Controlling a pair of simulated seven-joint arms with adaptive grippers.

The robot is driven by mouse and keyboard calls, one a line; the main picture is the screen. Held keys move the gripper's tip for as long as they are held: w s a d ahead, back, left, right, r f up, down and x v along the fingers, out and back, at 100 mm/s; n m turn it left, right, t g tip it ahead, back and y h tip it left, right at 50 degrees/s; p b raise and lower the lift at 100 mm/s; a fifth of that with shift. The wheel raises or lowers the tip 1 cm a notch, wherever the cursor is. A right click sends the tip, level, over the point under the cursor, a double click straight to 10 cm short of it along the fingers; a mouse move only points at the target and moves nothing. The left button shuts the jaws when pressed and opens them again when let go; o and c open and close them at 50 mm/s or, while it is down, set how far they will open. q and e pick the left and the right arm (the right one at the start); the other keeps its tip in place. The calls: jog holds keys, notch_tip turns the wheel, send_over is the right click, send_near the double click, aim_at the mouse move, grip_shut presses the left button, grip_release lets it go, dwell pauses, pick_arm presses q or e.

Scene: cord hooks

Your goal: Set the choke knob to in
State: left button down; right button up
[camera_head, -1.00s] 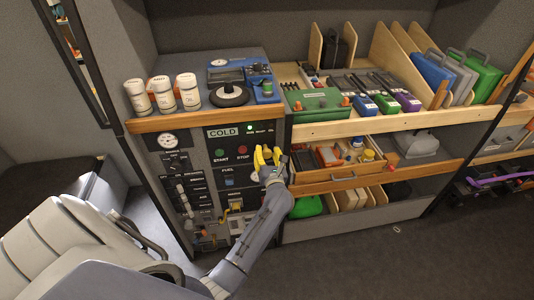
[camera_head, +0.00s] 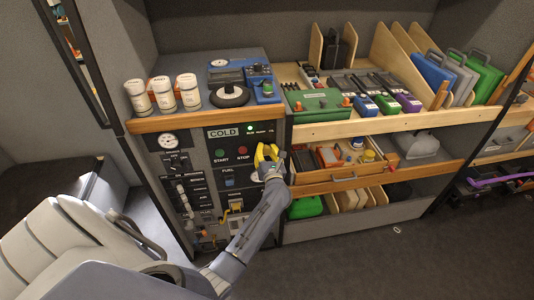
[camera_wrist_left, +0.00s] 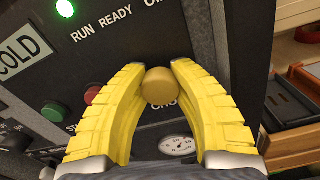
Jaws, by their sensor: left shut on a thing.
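The choke knob (camera_wrist_left: 160,88) is a small round yellow-tan knob on the dark control panel, seen in the left wrist view with a partly covered "CHO" label below it. My left gripper (camera_wrist_left: 160,72) has its two yellow fingers on either side of the knob, shut on it. In the head view the left gripper (camera_head: 267,153) is at the right part of the panel, below the "COLD" sign (camera_head: 224,132); its fingers hide the knob there. How far the knob sits out from the panel is hard to tell. My right gripper is not in view.
Green start (camera_head: 219,153) and red stop (camera_head: 243,151) buttons sit left of the gripper. A green light (camera_head: 250,128) is lit above. A wooden drawer (camera_head: 335,184) with small items is close on the right.

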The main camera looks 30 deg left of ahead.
pick_arm(q)
jog(key=c, duration=1.6)
grip_release()
jog(key=shift+w+r, duration=0.15)
jog(key=shift+r, duration=0.25)
jog(key=o, duration=0.7)
jog(key=shift+f, duration=0.15)
jog(key=shift+c, duration=0.2)
jog(key=shift+s+d+f, duration=0.1)
jog(key=shift+s+d, duration=0.25)
jog(key=shift+s, duration=0.1)
jog(key=v, duration=1.1)
